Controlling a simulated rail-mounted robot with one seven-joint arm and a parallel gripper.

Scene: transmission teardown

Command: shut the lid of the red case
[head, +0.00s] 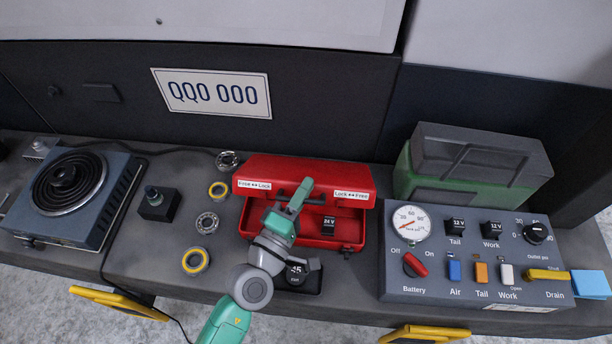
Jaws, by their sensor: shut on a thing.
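The red case (345,230) stands open on the dark bench near the middle of the head view. Its red lid (305,169) is raised at the back, with Free/Lock labels at both ends of its front edge. A small black block marked 24 V (328,225) is inside the case. My gripper (304,187) reaches over the case from the front and is shut at the middle of the lid's front edge, on what looks like its dark handle. The arm hides the case's left interior, and the exact contact is too small to see.
A control panel (460,284) and a green case with a dark top (470,170) are to the right. Bearings and yellow rings (195,260), a small black box (158,204) and a hotplate (68,184) are to the left.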

